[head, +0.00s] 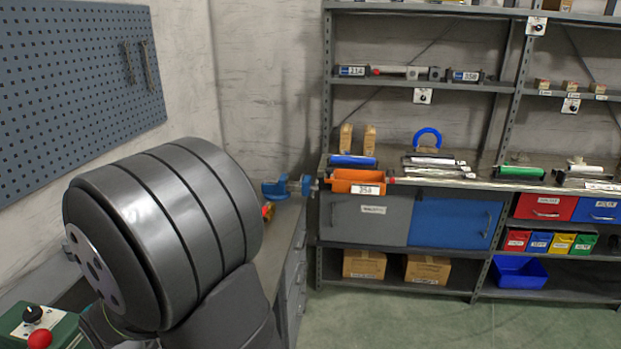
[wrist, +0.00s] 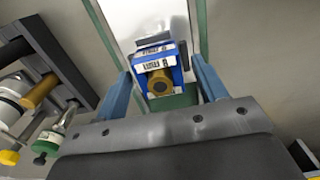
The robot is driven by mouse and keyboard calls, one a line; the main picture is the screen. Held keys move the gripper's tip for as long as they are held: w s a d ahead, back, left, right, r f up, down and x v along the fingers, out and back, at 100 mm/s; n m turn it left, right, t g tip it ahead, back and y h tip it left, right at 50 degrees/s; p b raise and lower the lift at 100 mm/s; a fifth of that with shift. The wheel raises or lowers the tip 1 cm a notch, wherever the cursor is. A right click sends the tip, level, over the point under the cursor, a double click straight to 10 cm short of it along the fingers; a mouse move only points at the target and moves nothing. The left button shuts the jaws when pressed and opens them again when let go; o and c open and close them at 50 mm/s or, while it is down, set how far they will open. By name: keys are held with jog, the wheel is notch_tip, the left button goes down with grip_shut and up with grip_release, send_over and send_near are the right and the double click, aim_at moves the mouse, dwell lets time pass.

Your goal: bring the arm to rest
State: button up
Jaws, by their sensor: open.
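In the wrist view my gripper (wrist: 160,68) is open, with its two blue-grey fingers spread apart. A blue block (wrist: 164,72) with white labels and a round brass end shows in the gap between the fingers. It appears to be beyond the fingertips, on or above a pale green-edged strip (wrist: 146,18); I cannot tell whether a finger touches it. In the head view a large grey arm joint of mine (head: 165,230) fills the lower left. My gripper does not show there.
Brass and white fittings (wrist: 42,92) lie left of my gripper in the wrist view. In the head view, a blue vise (head: 285,187) stands on the bench behind my arm. Green floor (head: 400,325) is clear.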

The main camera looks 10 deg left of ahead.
notch_tip(320, 180, up, 11)
notch_tip(320, 180, down, 12)
jog(key=shift+f, duration=0.1)
notch_tip(320, 180, up, 5)
jog(key=shift+f, duration=0.1)
jog(key=w+d+r, duration=0.6)
jog(key=d+r, duration=0.1)
jog(key=d, duration=0.3)
jog(key=w+d+f, duration=0.1)
jog(key=w+d, duration=0.5)
jog(key=w, duration=0.5)
jog(key=w+d+f, duration=0.1)
jog(key=w+d, duration=0.5)
jog(key=w, duration=0.6)
jog(key=a+f, duration=0.3)
jog(key=a, duration=0.2)
jog(key=shift+a+f+n, duration=0.15)
jog(key=shift+f+n, duration=0.25)
